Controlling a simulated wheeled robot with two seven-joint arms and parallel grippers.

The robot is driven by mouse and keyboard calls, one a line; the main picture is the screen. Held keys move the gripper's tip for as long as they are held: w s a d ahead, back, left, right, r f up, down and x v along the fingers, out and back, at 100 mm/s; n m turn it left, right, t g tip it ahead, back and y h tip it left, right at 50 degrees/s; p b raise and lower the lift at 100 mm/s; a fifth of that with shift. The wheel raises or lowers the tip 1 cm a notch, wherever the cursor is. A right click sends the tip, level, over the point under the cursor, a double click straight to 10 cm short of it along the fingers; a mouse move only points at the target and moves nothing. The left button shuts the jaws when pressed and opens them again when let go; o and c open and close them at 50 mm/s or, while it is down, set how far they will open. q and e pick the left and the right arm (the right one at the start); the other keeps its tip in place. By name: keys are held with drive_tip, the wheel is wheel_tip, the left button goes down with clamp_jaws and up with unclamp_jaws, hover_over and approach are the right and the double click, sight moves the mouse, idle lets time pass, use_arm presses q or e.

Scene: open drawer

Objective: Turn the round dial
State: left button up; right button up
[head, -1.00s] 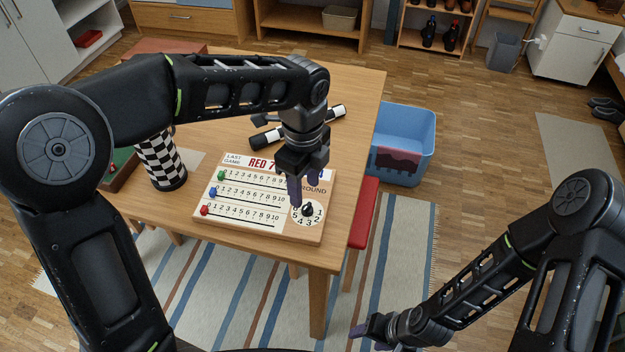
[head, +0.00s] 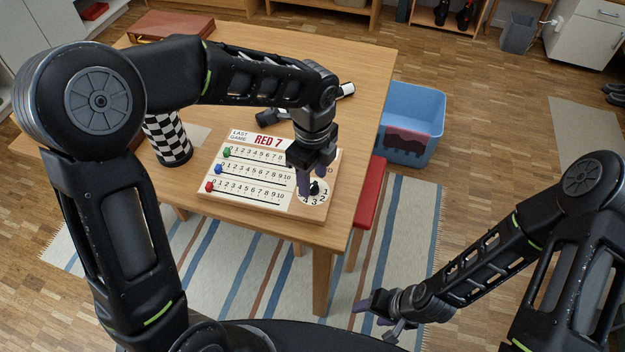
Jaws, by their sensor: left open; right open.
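The round dial (head: 317,201) is a white disc with numbers and a black knob (head: 315,187), at the lower right of the wooden score board (head: 247,202). The board lies flat on the table near its front edge. It has three number rows with green, blue and red pegs and the heading "RED 7". My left gripper (head: 312,188) points down over the dial, open, with its purple fingers at the knob; I cannot tell whether they touch it. It hides part of the dial and the board's upper right. My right gripper (head: 372,312) is open and empty, low over the rug.
A checkered cup (head: 168,140) stands on the wooden table (head: 255,60) left of the board. A black-and-white cylinder (head: 346,89) lies behind my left gripper. A red stool (head: 370,195) and a blue bin (head: 412,115) stand right of the table.

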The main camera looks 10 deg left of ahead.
use_arm(q)
drive_tip(key=shift+f, duration=0.85)
drive_tip(key=shift+c, duration=0.6)
clamp_jaws()
